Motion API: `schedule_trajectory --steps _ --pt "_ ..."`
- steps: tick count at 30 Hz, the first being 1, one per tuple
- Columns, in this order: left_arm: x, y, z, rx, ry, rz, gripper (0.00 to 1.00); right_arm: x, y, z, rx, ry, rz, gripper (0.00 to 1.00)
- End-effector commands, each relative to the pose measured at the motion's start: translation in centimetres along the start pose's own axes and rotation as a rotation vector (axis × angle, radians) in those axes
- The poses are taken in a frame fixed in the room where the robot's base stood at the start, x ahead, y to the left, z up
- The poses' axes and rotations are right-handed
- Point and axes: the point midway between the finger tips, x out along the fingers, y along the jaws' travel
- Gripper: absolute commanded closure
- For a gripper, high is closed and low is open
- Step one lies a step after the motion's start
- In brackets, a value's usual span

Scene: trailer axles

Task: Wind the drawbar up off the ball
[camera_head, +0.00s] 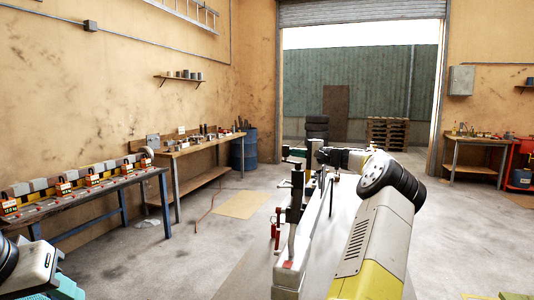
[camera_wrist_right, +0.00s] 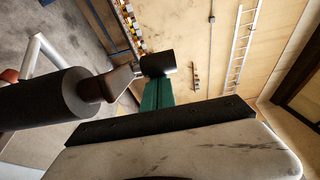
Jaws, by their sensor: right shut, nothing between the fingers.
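The trailer's grey drawbar (camera_head: 288,278) runs away from me in the lower middle of the head view. A dark upright jack (camera_head: 297,195) stands on it. My right gripper (camera_head: 297,152) is at the jack's top, and its green fingers (camera_wrist_right: 158,94) are shut. In the right wrist view a black crank grip (camera_wrist_right: 157,64) lies at the fingertips, on a short metal arm running to a thick dark cylinder (camera_wrist_right: 45,105). The fingers do not hold the grip; whether they touch it I cannot tell. The ball and coupling are not clearly seen.
A red-handled part (camera_head: 275,230) stands beside the drawbar. Workbenches (camera_head: 85,205) line the left wall, and a blue drum (camera_head: 245,150) stands at the back. Tyres (camera_head: 317,130) and pallets (camera_head: 388,132) are by the open door. The floor left of the trailer is mostly clear.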

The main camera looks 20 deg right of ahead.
Motion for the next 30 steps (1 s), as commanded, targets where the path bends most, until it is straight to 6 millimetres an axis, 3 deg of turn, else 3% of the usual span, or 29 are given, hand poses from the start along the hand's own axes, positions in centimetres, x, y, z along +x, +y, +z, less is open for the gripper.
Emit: schedule_trajectory --steps 30 --pt "0.0 0.0 0.0 0.0 0.0 0.0 0.64 -0.81 -0.03 0.17 0.0 -0.013 -0.002 1.0"
